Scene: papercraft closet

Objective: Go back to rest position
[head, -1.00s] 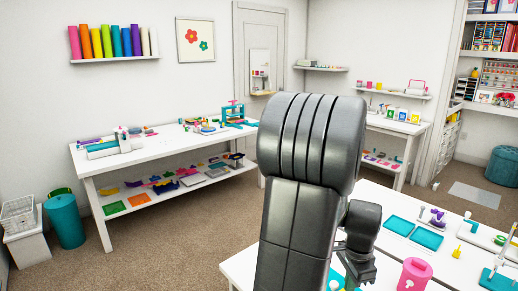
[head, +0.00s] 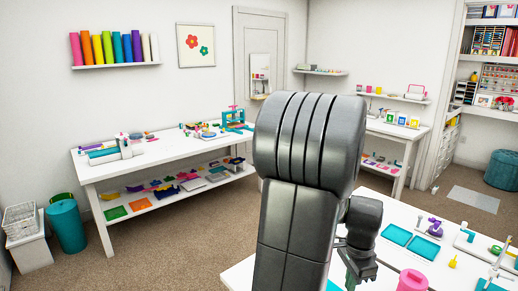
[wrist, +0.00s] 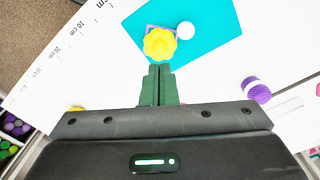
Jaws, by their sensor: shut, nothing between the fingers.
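My gripper (wrist: 160,82) shows in the wrist view with its two dark green fingers together and nothing between them. It points at a teal mat (wrist: 205,50) on the white table. A yellow flower-shaped piece (wrist: 160,44) lies on the mat just beyond the fingertips.
A purple ridged cap (wrist: 257,89) and a white ball-like knob (wrist: 186,30) are near the gripper. A pink jar (head: 412,281) and teal trays (head: 397,234) are on the near table. A long white workbench (head: 160,152) stands at the left wall. Carpet between them is clear.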

